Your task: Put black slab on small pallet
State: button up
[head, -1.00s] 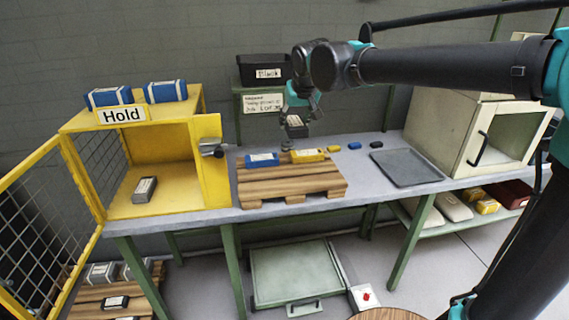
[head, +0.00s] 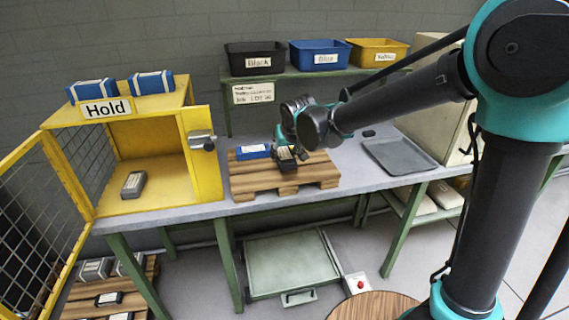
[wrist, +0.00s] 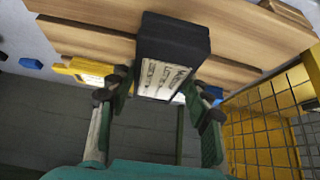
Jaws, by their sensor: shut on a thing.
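The black slab (head: 286,165) has a white label and is between the fingers of my gripper (head: 288,154), over the right part of the small wooden pallet (head: 250,184) on the bench. In the wrist view, my gripper (wrist: 160,98) is shut on the black slab (wrist: 172,38), with the pallet boards (wrist: 85,40) right behind it. I cannot tell whether the slab touches the pallet. A blue slab (head: 254,151) lies on the pallet's left part. A yellow slab (wrist: 90,68) shows in the wrist view; in the head view my gripper mostly hides it.
The yellow Hold cage (head: 150,165) stands open at the left, with a grey slab (head: 134,185) inside. A grey tray (head: 398,157) lies to the right. Black (head: 256,58), blue (head: 320,55) and yellow (head: 377,52) bins stand on the rear shelf.

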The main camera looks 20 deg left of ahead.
jog(key=shift+f, duration=2)
jog(key=o, duration=1.4)
jog(key=shift+f, duration=0.1)
jog(key=shift+c, duration=0.2)
jog(key=v, duration=1.2)
jog(key=w+d+f+m+h, duration=0.1)
jog(key=d+f, duration=0.1)
jog(key=d, duration=0.6)
jog(key=w+d+f+m, duration=0.1)
jog(key=d+f, duration=0.2)
jog(key=d, duration=0.5)
jog(key=s+d+f+m+h, duration=0.1)
jog(key=s+d+f, duration=0.3)
jog(key=d, duration=0.4)
jog(key=s+d+f+m, duration=0.2)
jog(key=s+d+f, duration=0.2)
jog(key=d, duration=0.4)
jog(key=s+d+f+m+g+h, duration=0.1)
jog(key=s+d+f, duration=0.2)
jog(key=d, duration=0.6)
jog(key=shift+s+f+m+h, duration=0.3)
jog(key=shift+s+f+m, duration=0.1)
jog(key=shift+s, duration=0.8)
